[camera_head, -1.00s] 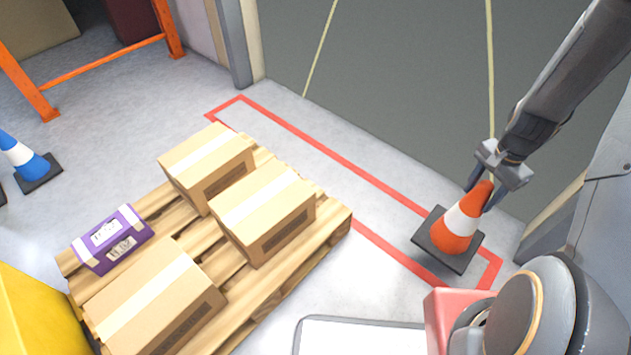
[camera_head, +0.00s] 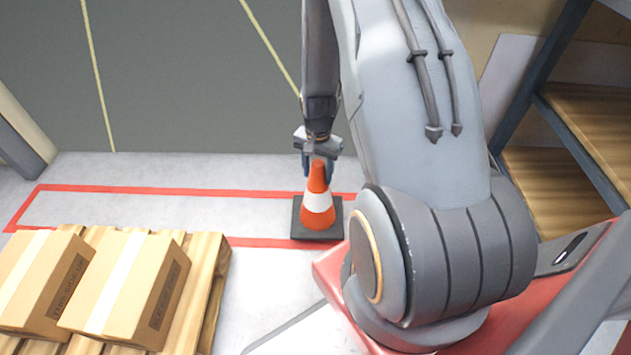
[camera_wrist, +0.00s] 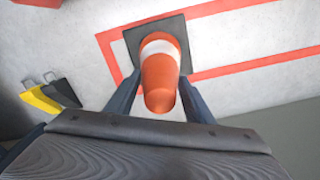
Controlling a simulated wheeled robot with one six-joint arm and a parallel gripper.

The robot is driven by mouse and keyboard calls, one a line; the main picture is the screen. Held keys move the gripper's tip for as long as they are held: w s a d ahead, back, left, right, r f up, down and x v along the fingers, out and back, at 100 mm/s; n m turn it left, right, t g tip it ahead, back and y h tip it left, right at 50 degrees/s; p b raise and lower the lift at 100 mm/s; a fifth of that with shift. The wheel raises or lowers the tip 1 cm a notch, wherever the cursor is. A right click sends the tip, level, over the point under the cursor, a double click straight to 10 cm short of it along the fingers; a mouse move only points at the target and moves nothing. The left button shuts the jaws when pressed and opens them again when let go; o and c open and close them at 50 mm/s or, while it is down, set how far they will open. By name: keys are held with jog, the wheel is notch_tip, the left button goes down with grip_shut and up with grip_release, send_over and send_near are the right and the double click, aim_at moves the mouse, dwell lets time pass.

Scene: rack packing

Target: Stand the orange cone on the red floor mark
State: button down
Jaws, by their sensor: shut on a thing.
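The orange cone (camera_head: 317,205) has a white band and a square black base (camera_head: 302,232). It stands upright between the fingers of my gripper (camera_head: 318,166), which is shut on its upper part. In the wrist view, the cone (camera_wrist: 160,72) points up toward the camera between both fingers. The red floor mark (camera_head: 130,189) is a long red outline on the grey floor. The cone's base is over its right end, between the two long lines and close to or over the near one. I cannot tell whether the base touches the floor. My arm hides the mark's far right end.
A wooden pallet (camera_head: 216,270) with cardboard boxes (camera_head: 125,290) is at the lower left, beside the mark. A shelf rack (camera_head: 545,165) stands at the right. Yellow and black objects (camera_wrist: 48,97) lie at the left in the wrist view. The mark's left part is clear.

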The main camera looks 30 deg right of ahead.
aim_at(318, 193)
jog(key=shift+f+b, duration=0.55)
jog(key=shift+f, duration=1.05)
jog(key=c, duration=0.8)
grip_release()
jog(key=shift+f, duration=0.15)
jog(key=shift+c, duration=0.2)
